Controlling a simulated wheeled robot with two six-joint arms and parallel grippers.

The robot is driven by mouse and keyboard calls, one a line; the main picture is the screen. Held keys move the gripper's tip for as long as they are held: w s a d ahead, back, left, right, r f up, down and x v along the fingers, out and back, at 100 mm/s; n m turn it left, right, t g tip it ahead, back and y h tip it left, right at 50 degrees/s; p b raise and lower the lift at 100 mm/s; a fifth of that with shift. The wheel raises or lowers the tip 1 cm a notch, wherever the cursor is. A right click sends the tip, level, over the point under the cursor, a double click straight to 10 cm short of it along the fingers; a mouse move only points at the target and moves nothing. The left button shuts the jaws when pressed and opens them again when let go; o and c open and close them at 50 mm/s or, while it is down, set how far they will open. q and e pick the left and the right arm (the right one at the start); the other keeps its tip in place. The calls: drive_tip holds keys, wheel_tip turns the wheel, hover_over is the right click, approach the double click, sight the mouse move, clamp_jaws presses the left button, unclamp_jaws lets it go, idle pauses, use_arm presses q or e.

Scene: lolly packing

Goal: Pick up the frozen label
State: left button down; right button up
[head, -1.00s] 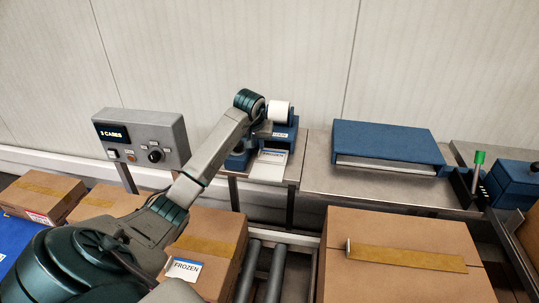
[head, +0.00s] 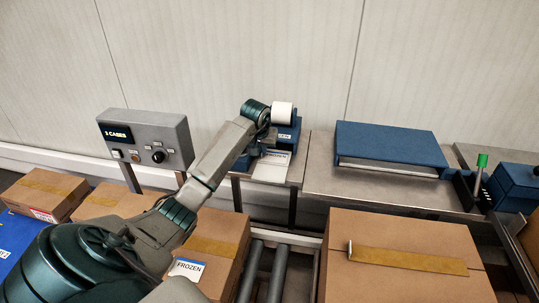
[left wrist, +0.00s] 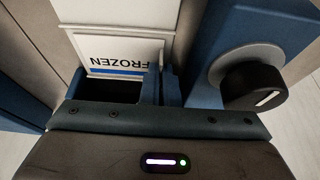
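The frozen label (head: 271,168) is white with a blue band and sticks out of the front of the blue label printer (head: 290,132). In the left wrist view the label (left wrist: 120,52) shows upside-down FROZEN lettering beside the band. My left arm reaches to the printer. My left gripper (left wrist: 159,82) has its fingers close together at the label's lower right corner in that view. Whether the label's edge is between them cannot be made out. In the head view the fingertips blend into the printer. My right gripper is not in view.
A white roll (head: 284,113) sits on the printer. A grey control box (head: 147,139) stands to the left. A carton with a FROZEN label (head: 186,270) is below my arm, beside rollers (head: 265,275). A large taped carton (head: 400,275) and a blue-topped unit (head: 390,145) are to the right.

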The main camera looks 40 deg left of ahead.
use_arm(q)
drive_tip(key=shift+r, duration=0.15)
